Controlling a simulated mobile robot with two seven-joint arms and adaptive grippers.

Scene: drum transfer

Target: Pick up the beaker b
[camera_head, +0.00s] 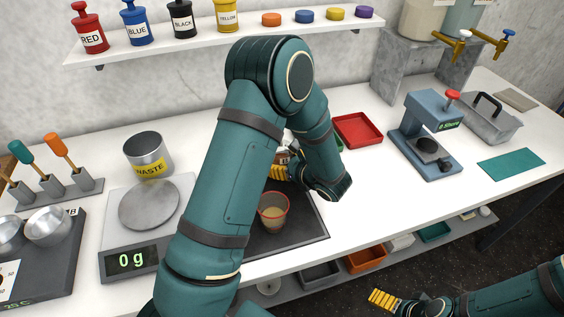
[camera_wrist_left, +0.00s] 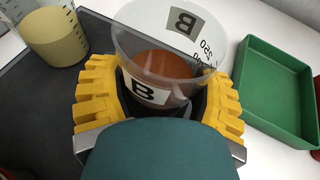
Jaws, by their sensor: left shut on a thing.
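Beaker B (camera_wrist_left: 165,75) is a clear beaker marked "B" with orange-brown contents, seen from close above in the left wrist view. My left gripper (camera_wrist_left: 160,105) has its yellow fingers on both sides of it and is shut on it. In the head view my left arm hides most of this beaker, and my left gripper (camera_head: 280,172) shows only in part. I cannot tell whether the beaker's base touches the surface. My right gripper (camera_head: 384,299) is low at the bottom right, away from the table; its opening is unclear.
Another beaker (camera_head: 273,213) with pale yellowish contents stands on the dark mat (camera_head: 305,232) close by. A green tray (camera_wrist_left: 280,90) lies beside beaker B in the wrist view. A red tray (camera_head: 357,130), a scale (camera_head: 148,205) reading 0 g and a waste can (camera_head: 148,155) stand around.

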